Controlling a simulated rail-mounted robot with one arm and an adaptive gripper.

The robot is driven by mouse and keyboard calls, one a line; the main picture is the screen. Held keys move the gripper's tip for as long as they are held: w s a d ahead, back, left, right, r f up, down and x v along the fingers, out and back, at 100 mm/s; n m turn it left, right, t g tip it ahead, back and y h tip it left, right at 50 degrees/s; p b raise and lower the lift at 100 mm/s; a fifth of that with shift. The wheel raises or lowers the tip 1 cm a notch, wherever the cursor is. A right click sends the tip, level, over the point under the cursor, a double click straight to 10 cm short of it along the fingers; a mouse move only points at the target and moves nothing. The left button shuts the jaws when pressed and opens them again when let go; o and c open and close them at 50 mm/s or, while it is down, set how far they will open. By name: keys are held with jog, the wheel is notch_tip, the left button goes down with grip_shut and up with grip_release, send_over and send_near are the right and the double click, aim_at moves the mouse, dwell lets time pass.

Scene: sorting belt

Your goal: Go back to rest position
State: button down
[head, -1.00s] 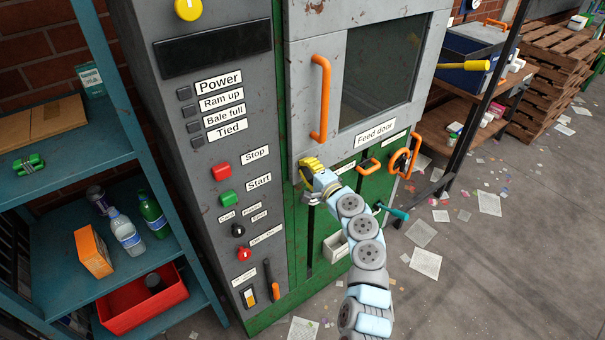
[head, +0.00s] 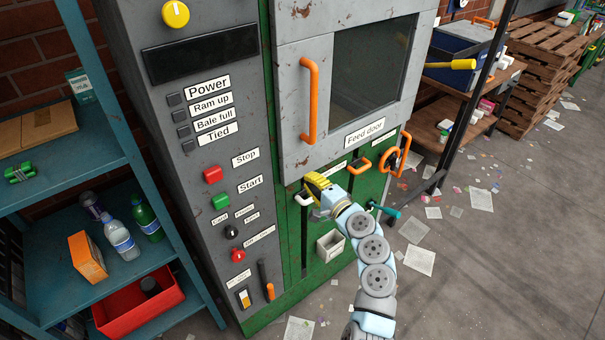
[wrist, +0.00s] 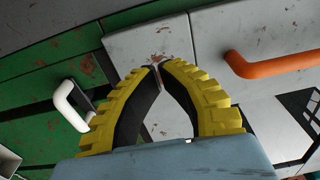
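My gripper (head: 315,183) has yellow ribbed fingers with black inner pads. It is in front of the grey and green machine (head: 285,235), near the lower left corner of the feed door (head: 298,152). In the wrist view, the fingertips (wrist: 162,66) come together almost touching, with nothing held between them. A white handle (wrist: 70,105) on the green panel lies to the left of the fingers, apart from them. In the head view this handle (head: 303,199) is just below and left of the gripper.
The door's orange bar handle (head: 310,100) stands out above the gripper. An orange handwheel (head: 390,160) and a teal-handled lever (head: 385,209) are to the right. A blue shelf (head: 75,150) stands left. Open floor (head: 480,280) with scattered paper lies right.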

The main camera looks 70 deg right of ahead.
jog(key=v, duration=0.6)
jog(key=shift+s, duration=0.4)
jog(key=shift+f, duration=0.1)
